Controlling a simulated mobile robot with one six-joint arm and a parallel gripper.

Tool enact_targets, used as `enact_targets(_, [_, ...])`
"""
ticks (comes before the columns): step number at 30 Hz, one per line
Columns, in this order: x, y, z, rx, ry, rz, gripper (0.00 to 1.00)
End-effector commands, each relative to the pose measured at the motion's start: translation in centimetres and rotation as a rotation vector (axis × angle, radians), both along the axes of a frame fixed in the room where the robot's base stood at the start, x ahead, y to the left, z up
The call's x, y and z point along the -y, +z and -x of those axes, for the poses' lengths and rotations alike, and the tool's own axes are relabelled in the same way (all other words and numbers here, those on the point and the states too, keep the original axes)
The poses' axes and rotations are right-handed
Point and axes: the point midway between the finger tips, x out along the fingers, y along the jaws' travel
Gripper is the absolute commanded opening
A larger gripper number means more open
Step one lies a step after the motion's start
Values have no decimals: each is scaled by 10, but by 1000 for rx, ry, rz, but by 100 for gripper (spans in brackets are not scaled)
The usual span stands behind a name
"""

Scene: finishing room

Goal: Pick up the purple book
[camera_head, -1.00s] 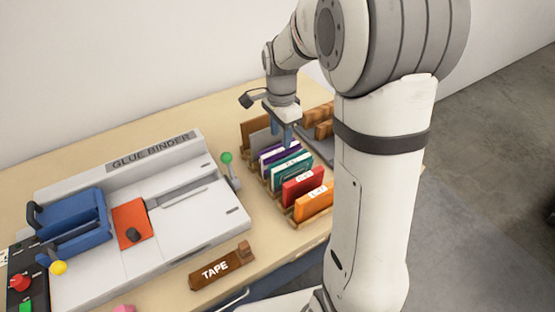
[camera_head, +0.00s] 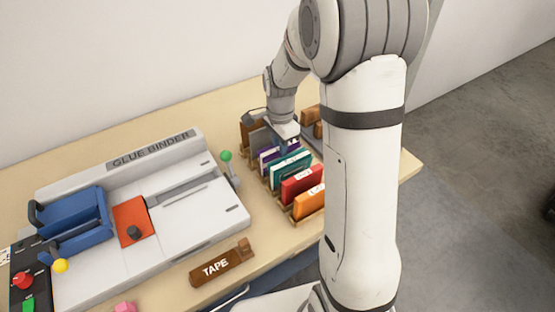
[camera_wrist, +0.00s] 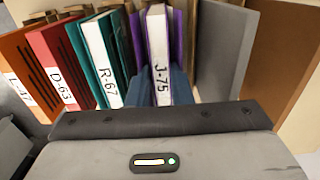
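The purple book (camera_wrist: 178,35) stands upright in a wooden rack, with a white spine label reading J-75. In the head view the purple book (camera_head: 265,156) is partly hidden by my gripper (camera_head: 281,146). In the wrist view the blue fingers of my gripper (camera_wrist: 159,88) are low on either side of the label, one left and one right of the book. They look very close to its covers, but whether they press on it cannot be told. The book still sits in line with its neighbours.
In the rack, a teal book (camera_head: 290,168), a red book (camera_head: 302,184) and an orange book (camera_head: 309,203) stand on one side; a grey book (camera_wrist: 225,45) stands on the other. The glue binder (camera_head: 160,200) and a TAPE block (camera_head: 220,264) are to the left.

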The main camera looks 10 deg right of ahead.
Motion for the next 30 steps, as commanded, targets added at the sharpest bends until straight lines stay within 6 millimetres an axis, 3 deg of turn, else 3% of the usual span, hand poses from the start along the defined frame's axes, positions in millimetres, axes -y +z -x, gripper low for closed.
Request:
enact_targets(7, [0, 0, 0, 0, 0, 0, 0])
enact_targets(22, [1, 1, 0, 1, -1, 0, 0])
enact_targets(26, [1, 13, -1, 4, -2, 0, 0])
enact_targets(30, [1, 40, -1, 6, -2, 0, 0])
